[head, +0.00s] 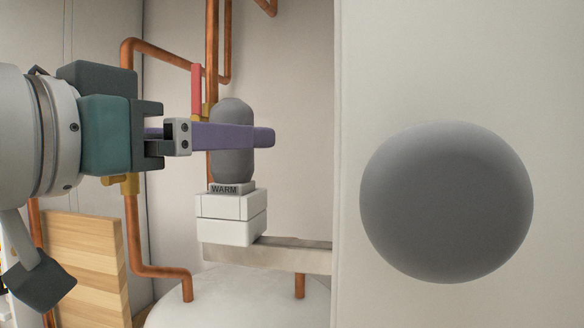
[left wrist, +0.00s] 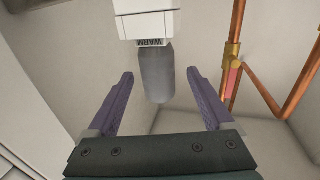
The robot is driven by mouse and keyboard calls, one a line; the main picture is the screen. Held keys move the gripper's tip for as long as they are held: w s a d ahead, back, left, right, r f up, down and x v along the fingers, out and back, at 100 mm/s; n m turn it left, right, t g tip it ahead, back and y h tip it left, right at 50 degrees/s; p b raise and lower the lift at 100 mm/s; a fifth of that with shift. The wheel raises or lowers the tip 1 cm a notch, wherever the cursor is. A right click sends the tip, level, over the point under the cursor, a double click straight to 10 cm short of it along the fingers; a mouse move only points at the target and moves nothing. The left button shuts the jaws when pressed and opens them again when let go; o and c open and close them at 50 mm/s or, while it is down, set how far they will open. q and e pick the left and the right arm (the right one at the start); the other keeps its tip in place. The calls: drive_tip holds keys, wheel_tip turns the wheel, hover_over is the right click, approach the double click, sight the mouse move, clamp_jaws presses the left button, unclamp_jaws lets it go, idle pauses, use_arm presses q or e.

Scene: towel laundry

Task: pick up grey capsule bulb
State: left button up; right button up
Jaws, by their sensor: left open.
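The grey capsule bulb (head: 232,167) stands upright on a small white block labelled WARM (head: 231,205) in the head view. It also shows in the left wrist view (left wrist: 156,75), between the two finger lines and a little beyond the tips. My left gripper (head: 262,137) comes in from the left with purple fingers level with the bulb; one finger crosses in front of its middle. In the left wrist view the left gripper (left wrist: 160,75) is open, with a gap between each finger and the bulb. My right gripper does not show in either view.
The white block sits on a metal bracket (head: 290,256) above a rounded white tank (head: 240,300). Copper pipes (head: 133,220) run behind and beside it. A wooden board (head: 85,265) stands at lower left. A pale wall panel (head: 460,60) with a large grey round object (head: 446,202) fills the right.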

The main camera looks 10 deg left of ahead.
use_arm(q)
drive_tip(key=p+x, duration=0.1)
drive_tip(key=x, duration=0.1)
drive_tip(key=r+p+x, duration=0.1)
drive_tip(key=p+x, duration=0.1)
drive_tip(key=shift+w+d, duration=0.1)
drive_tip(key=shift+w, duration=0.05)
drive_tip(key=shift+w+d+f+p, duration=0.1)
drive_tip(key=shift+w+f+p, duration=0.15)
drive_tip(key=shift+w+p, duration=0.1)
clamp_jaws()
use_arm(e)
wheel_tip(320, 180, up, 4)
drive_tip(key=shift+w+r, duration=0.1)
